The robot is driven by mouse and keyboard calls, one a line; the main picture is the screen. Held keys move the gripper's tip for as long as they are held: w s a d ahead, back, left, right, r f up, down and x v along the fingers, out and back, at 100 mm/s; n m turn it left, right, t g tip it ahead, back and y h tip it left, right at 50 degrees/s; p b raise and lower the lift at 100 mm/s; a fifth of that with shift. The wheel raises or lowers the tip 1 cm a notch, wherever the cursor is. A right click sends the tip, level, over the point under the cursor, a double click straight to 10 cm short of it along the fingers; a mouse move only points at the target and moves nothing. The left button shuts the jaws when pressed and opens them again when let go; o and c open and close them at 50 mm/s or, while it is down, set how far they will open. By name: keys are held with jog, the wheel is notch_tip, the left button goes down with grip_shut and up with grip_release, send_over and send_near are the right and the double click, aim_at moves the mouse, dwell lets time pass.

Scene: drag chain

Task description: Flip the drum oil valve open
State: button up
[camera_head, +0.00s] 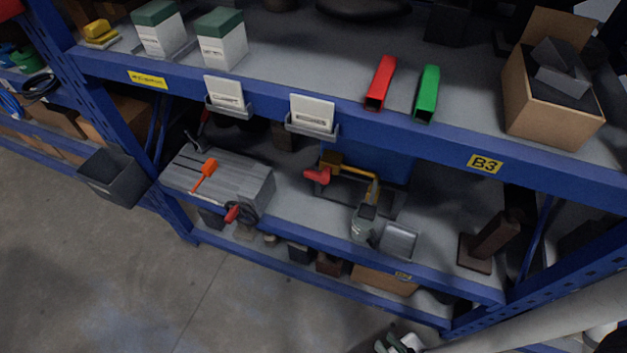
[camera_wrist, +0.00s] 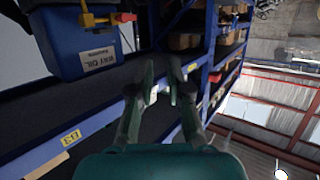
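The blue oil drum (camera_head: 385,166) sits on the middle shelf, partly hidden by the upper shelf's edge. A brass-yellow tap (camera_head: 358,171) with a red handle (camera_head: 317,175) is at its front. In the wrist view the drum (camera_wrist: 55,45), labelled "WAY OIL", is at the upper left, with the tap (camera_wrist: 88,17) and red handle (camera_wrist: 123,17) near the top edge. My gripper (camera_head: 400,344) is at the bottom of the head view, out in front of the shelf and well apart from the drum. In the wrist view my gripper (camera_wrist: 162,78) is open and empty.
A grey jug (camera_head: 362,226) and a grey scoop-like container (camera_head: 398,240) stand below the tap. The blue upper shelf beam (camera_head: 420,137) runs above. The floor (camera_head: 240,310) in front is clear.

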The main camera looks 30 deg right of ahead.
jog(key=shift+w+f, duration=0.25)
jog(key=shift+w, duration=0.05)
grip_shut()
jog(key=w+f+n+h, duration=0.5)
jog(key=w+n, duration=0.3)
jog(key=w, duration=0.4)
jog(key=w+d+f+n+g+h, duration=0.1)
jog(key=w+f+n+h, duration=0.4)
jog(key=w+n, duration=0.4)
jog(key=w+f+n+g+h, duration=0.1)
jog(key=w+f+n+h, duration=0.5)
jog(key=w, duration=1)
jog(key=n, duration=0.2)
jog(key=shift+w+d+n, duration=0.25)
jog(key=shift+w+n, duration=0.15)
jog(key=shift+d, duration=0.1)
